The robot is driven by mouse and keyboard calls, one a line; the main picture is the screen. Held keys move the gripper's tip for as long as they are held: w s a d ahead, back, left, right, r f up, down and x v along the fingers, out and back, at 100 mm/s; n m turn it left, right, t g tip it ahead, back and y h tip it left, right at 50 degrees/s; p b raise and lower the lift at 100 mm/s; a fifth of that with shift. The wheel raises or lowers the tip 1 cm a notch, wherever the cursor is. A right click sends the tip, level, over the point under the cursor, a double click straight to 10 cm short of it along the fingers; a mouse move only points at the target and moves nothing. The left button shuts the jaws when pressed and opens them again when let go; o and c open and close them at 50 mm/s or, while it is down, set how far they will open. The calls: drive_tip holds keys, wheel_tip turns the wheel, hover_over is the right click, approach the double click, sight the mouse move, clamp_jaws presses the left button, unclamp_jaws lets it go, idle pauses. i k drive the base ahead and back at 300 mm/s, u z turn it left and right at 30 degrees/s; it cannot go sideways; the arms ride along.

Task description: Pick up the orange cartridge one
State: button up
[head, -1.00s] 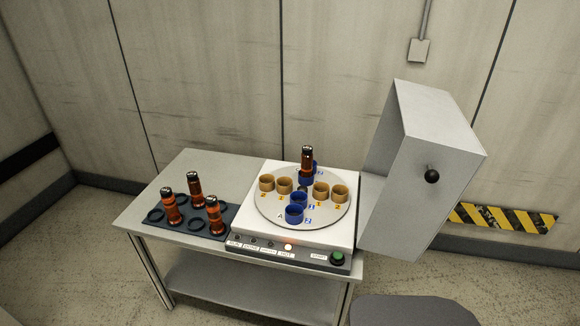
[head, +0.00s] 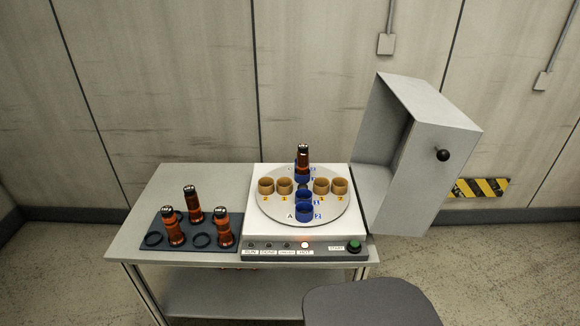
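Three orange cartridges with black caps stand upright in a dark tray (head: 186,249) on the left of the table: a left one (head: 173,230), a back one (head: 192,207) and a right one (head: 223,230). A fourth orange cartridge (head: 302,163) stands upright in a blue holder at the back of the round plate (head: 266,215). The pale marks on the caps are too small to read, so I cannot tell which cartridge is number one. My gripper is not in view.
A red-orange light glows beside the green button (head: 354,246). The table's back left (head: 190,177) is clear.

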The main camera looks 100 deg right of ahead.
sight(303, 152)
drive_tip(key=z, duration=0.05)
drive_tip(key=i, duration=0.4)
drive_tip(key=z, duration=2.85)
drive_tip(key=i, duration=0.5)
drive_tip(key=u, duration=0.05)
